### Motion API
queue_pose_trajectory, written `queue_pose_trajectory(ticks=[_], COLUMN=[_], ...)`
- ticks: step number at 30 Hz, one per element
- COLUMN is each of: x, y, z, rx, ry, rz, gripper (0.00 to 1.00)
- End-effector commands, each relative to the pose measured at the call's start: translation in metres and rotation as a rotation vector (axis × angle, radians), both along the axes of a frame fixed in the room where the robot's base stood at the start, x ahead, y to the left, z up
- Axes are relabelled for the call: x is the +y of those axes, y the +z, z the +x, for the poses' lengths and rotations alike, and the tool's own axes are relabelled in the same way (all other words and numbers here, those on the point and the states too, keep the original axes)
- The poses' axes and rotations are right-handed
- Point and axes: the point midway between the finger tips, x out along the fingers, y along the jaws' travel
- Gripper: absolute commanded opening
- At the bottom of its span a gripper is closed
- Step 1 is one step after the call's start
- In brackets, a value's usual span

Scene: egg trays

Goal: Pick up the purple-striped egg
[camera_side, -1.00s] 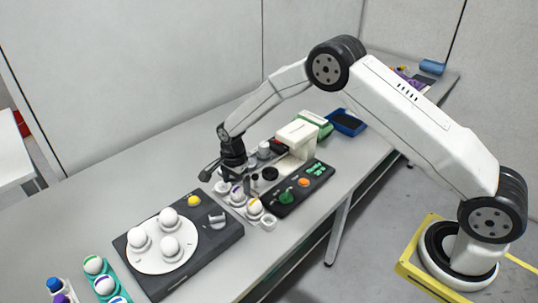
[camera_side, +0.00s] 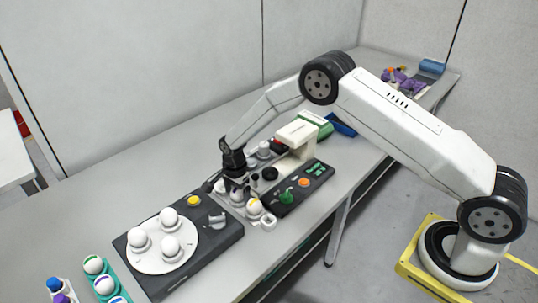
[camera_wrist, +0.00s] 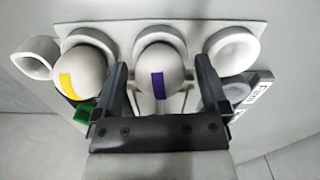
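The purple-striped egg (camera_wrist: 160,72) is white with a purple band and sits in the middle cup of a light tray (camera_wrist: 195,28) in the wrist view. My gripper (camera_wrist: 161,66) is open, with one dark finger on each side of this egg and a visible gap at both sides. In the side view my gripper (camera_side: 236,186) is low over the tray and hides much of the egg. A yellow-striped egg (camera_wrist: 82,74) sits in the cup to the left, outside the left finger.
The cup (camera_wrist: 234,50) on the right is empty. A dark base with a white disc (camera_side: 155,257) holding several white eggs stands to the left. A machine with a green knob (camera_side: 287,196) and orange button is close on the right. More eggs stand in a teal tray (camera_side: 111,273).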

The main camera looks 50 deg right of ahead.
Motion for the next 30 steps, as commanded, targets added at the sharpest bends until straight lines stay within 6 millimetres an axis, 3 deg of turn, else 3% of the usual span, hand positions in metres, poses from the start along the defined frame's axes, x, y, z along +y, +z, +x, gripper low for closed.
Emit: queue_pose_trajectory(ticks=[1, 4, 19, 30], x=[0.0, 0.0, 0.0, 0.0], y=[0.0, 0.0, 0.005, 0.037], z=[0.0, 0.0, 0.001, -0.004], rx=[0.0, 0.0, -0.001, 0.0], ry=[0.0, 0.0, 0.0, 0.0], rz=[0.0, 0.0, 0.0, -0.001], gripper=[0.75, 0.43, 0.42, 0.42])
